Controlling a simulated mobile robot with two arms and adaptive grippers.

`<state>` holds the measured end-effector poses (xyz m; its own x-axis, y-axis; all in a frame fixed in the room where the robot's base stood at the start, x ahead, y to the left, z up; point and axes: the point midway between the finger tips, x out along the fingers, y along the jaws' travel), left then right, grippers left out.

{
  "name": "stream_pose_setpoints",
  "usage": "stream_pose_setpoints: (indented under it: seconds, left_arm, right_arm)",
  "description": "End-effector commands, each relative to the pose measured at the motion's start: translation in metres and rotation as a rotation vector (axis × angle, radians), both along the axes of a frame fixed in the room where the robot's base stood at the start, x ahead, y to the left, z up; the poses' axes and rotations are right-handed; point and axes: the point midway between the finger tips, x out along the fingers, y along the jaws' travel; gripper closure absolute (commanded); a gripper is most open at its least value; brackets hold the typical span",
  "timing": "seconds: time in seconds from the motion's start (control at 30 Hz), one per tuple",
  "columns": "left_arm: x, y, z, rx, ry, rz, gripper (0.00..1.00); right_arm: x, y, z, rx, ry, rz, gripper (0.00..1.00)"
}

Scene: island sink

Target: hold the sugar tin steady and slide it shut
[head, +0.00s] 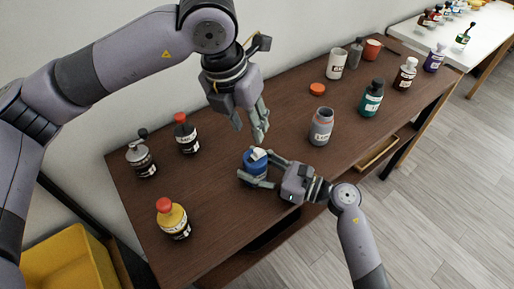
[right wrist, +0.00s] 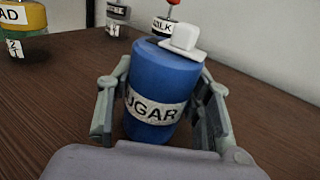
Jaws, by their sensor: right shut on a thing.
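The blue sugar tin (head: 248,168) stands on the brown table, its white label facing me in the right wrist view (right wrist: 160,75). A white lid piece with a raised block (right wrist: 185,37) sits off-centre on its top, reaching past the right rim in that view; its exact fit is hard to tell. My right gripper (head: 262,172) is shut on the tin, with one finger on each side. My left gripper (head: 251,130) hangs above and slightly behind the tin, apart from it, fingers spread and empty.
A yellow jar (head: 174,222), a dark red-capped bottle (head: 186,137) and a grey-topped jar (head: 141,160) stand left. A grey jar (head: 321,127), green bottle (head: 370,100) and orange lid (head: 317,89) are right. Bare tabletop surrounds the tin.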

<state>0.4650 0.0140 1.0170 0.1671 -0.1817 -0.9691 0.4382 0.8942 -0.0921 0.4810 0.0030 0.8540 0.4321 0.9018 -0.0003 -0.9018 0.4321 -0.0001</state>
Motion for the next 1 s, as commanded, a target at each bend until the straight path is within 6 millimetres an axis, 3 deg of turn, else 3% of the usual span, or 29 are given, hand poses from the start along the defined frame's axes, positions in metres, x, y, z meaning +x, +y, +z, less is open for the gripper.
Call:
stream_pose_setpoints:
  seconds: [0.3,0.5,0.77,1.0]
  left_arm:
    - [0.013,-0.014,0.014,0.038,0.183,0.631,0.67]
    - [0.018,-0.019,0.023,0.062,0.235,0.940,0.67]
    - [0.020,-0.021,0.023,0.073,0.253,1.090,0.67]
    - [0.020,-0.020,-0.014,0.075,0.255,1.094,0.67]
  right_arm:
    - [0.000,0.000,0.000,-0.001,0.000,0.000,0.85]
    - [0.000,0.000,-0.001,-0.001,0.000,0.000,0.85]
    - [0.000,0.000,-0.001,-0.001,0.000,0.000,0.85]
    - [0.000,0.000,0.000,-0.001,0.000,0.000,0.85]
